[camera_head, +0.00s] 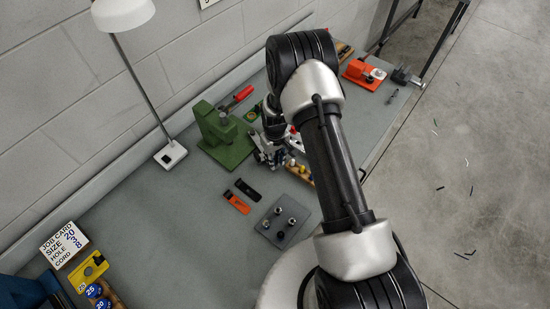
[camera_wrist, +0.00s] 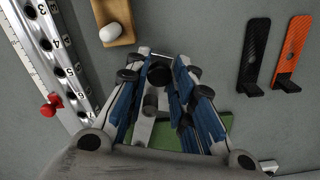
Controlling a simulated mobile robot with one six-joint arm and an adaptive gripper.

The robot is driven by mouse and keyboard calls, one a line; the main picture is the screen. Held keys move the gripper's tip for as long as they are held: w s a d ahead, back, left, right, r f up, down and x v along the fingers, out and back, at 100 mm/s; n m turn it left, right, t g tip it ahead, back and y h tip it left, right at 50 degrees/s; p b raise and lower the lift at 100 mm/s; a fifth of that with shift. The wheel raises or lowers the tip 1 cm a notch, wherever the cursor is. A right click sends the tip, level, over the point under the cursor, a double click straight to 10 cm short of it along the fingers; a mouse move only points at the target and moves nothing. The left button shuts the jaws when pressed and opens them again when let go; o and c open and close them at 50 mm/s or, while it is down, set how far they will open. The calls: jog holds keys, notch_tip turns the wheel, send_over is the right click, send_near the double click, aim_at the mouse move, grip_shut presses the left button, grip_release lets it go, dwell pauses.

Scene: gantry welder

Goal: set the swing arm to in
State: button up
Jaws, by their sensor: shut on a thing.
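My gripper (camera_wrist: 161,68) is shut on a dark round-ended part (camera_wrist: 158,75) that shows between its blue-padded fingers in the wrist view. A pale metal piece (camera_wrist: 143,130) lies below it, over a green base (camera_wrist: 222,124). I take these parts for the swing arm, but the fingers hide most of it, and its in or out setting cannot be read. In the head view my gripper (camera_head: 266,158) is at the right front of the green machine (camera_head: 212,124), which has a red handle (camera_head: 240,95).
A numbered metal rail (camera_wrist: 62,60) with a red knob (camera_wrist: 50,105) stands left in the wrist view. A wooden block with a white piece (camera_wrist: 115,33) is nearby. Black (camera_head: 248,190) and orange (camera_head: 236,202) brackets and a grey peg plate (camera_head: 268,232) lie on the bench.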

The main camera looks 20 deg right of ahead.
grip_shut()
jog(key=shift+a, duration=0.15)
jog(key=shift+s+a+m+b, duration=0.1)
jog(key=shift+a+m+b, duration=0.2)
jog(key=shift+a+m, duration=0.15)
jog(key=a+m+b, duration=0.1)
jog(key=a+m, duration=0.1)
jog(key=a, duration=0.1)
jog(key=a+m+b, duration=0.1)
jog(key=a, duration=0.2)
jog(key=a+m+b, duration=0.2)
jog(key=a, duration=0.1)
jog(key=shift+w+a+m, duration=0.2)
jog(key=shift+m, duration=0.15)
jog(key=shift+w+a+m+b, duration=0.35)
jog(key=shift+a+m, duration=0.25)
jog(key=shift+a, duration=0.15)
jog(key=o, duration=0.9)
grip_release()
